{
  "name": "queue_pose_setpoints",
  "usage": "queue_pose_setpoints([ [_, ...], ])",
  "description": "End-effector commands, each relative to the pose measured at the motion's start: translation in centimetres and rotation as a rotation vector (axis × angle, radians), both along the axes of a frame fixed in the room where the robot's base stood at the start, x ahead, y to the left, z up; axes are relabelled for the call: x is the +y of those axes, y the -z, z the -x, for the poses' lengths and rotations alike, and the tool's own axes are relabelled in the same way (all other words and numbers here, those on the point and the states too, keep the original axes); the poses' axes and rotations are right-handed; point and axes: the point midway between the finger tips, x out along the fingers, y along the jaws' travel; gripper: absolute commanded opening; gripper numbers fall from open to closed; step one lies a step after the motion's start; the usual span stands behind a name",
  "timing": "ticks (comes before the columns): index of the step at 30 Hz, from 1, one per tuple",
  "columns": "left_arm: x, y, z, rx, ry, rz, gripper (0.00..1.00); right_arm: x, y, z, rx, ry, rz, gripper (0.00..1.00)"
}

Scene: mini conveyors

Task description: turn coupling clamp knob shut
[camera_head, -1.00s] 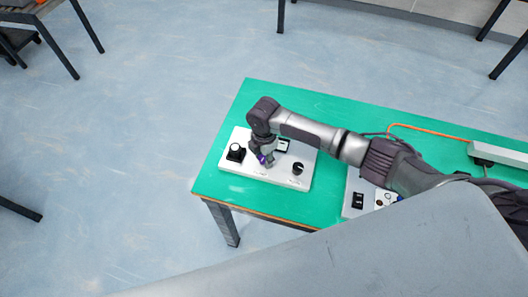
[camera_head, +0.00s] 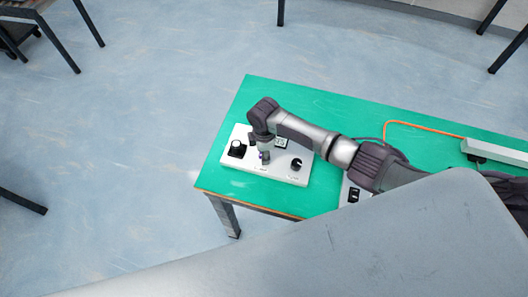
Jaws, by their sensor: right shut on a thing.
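A white panel (camera_head: 285,176) lies near the left end of the green table. It carries a black knob (camera_head: 237,149) at its left, a black knob (camera_head: 296,164) at its right and a small display (camera_head: 281,142) at the back. My right gripper (camera_head: 264,160) points down at the panel's middle, between the two knobs. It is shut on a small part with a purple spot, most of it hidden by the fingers. I cannot tell from this view which part is the coupling clamp knob. My left gripper is not in view.
The green table (camera_head: 310,100) has free room behind the panel. A second panel (camera_head: 349,194) is partly hidden under my arm. An orange cable (camera_head: 420,126) and a long grey box (camera_head: 495,151) lie at the right. Floor surrounds the table's left end.

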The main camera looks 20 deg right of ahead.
Motion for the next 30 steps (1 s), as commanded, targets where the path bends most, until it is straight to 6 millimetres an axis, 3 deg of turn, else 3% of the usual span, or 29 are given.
queue_pose_setpoints([
  [10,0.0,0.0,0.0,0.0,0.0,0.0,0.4,-0.1,-0.2,-0.2,-0.005,0.006,0.001,0.02],
  [11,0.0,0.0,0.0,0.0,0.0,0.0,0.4,-0.1,-0.2,-0.2,-0.005,0.006,0.001,0.42],
  [15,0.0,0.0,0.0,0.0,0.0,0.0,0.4,-0.1,-0.1,-0.2,-0.004,0.005,0.0,0.62],
  [25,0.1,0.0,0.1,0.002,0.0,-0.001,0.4,0.0,-0.3,-0.1,-0.002,0.003,-0.001,0.62],
  [30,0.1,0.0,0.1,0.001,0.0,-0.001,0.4,0.0,-2.4,-0.1,-0.004,0.002,-0.001,0.62],
])
